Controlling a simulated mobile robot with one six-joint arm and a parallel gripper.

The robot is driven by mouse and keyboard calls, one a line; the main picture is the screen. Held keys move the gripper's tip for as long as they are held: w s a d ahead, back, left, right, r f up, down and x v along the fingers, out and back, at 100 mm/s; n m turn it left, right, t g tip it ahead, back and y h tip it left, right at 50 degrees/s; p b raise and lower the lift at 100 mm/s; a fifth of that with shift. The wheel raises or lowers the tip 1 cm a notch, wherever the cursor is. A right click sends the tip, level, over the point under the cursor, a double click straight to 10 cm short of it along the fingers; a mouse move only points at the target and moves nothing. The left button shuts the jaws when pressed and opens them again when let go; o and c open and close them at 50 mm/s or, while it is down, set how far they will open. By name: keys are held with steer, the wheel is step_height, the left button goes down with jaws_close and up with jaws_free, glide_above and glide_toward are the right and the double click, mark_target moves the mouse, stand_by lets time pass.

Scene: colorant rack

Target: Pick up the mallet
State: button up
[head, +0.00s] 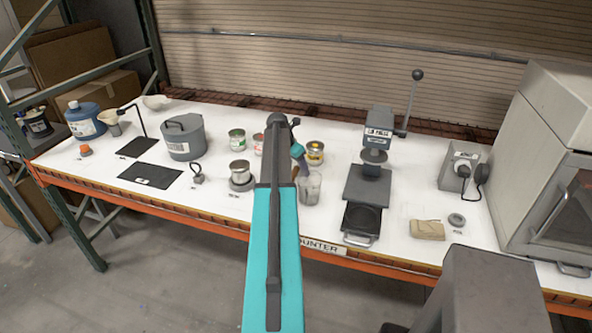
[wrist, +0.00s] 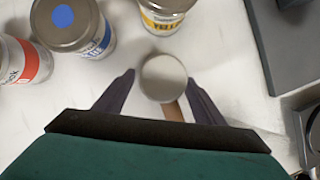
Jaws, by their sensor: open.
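The mallet (wrist: 164,77) shows in the wrist view as a pale grey round head with a brown handle (wrist: 173,111) running back toward my gripper. My gripper (wrist: 160,80) is open, with one dark finger on each side of the mallet. The head and the start of the handle lie between the fingers; I cannot tell whether either finger touches it. The rest of the handle is hidden behind my gripper. In the head view my arm covers most of this spot, and only a small brown bit shows beside it.
Paint cans stand close by: blue-dotted (wrist: 75,22), red-labelled (wrist: 22,60) and yellow-labelled (wrist: 164,14). A clear cup (head: 310,188) is right of my arm. A lever press (head: 374,150) stands further right on the white counter (head: 225,205). A grey pot (head: 184,138) is left.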

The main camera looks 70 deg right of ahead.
stand_by(0.4)
steer(key=c, duration=1.3)
steer(key=shift+o, duration=0.2)
steer(key=shift+r, duration=0.2)
steer(key=shift+r+b, duration=1.7)
steer(key=shift+r, duration=3.15)
